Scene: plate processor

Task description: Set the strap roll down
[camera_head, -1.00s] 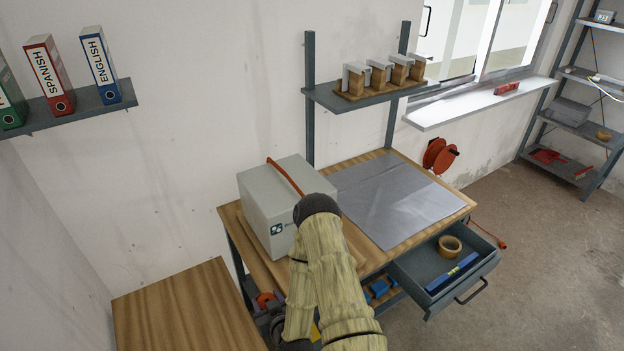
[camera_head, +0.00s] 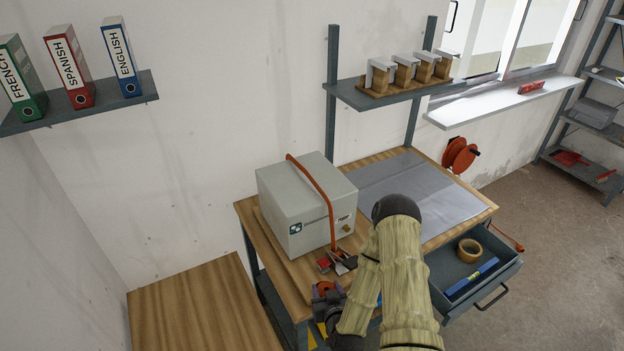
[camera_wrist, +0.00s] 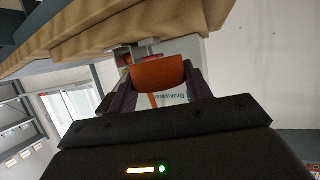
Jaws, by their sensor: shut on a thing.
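My gripper (camera_wrist: 160,88) is shut on the orange strap roll (camera_wrist: 158,73), which sits between the two dark fingers in the wrist view. In the head view the strap roll (camera_head: 325,288) shows as a small orange patch at the table's front edge, partly hidden by my gripper. An orange strap (camera_head: 326,196) runs over the top and down the front of the grey box (camera_head: 283,200). The box stands on the wooden worktable (camera_head: 272,268). A dark tool with a red part (camera_head: 342,262) lies on the table in front of the box.
A grey mat (camera_head: 420,190) covers the table's right part. An open drawer (camera_head: 505,265) juts out at the right, holding a tape roll (camera_head: 470,250) and a blue level (camera_head: 472,278). Another wooden top (camera_head: 205,310) is at lower left. A shelf (camera_head: 395,93) hangs above the table.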

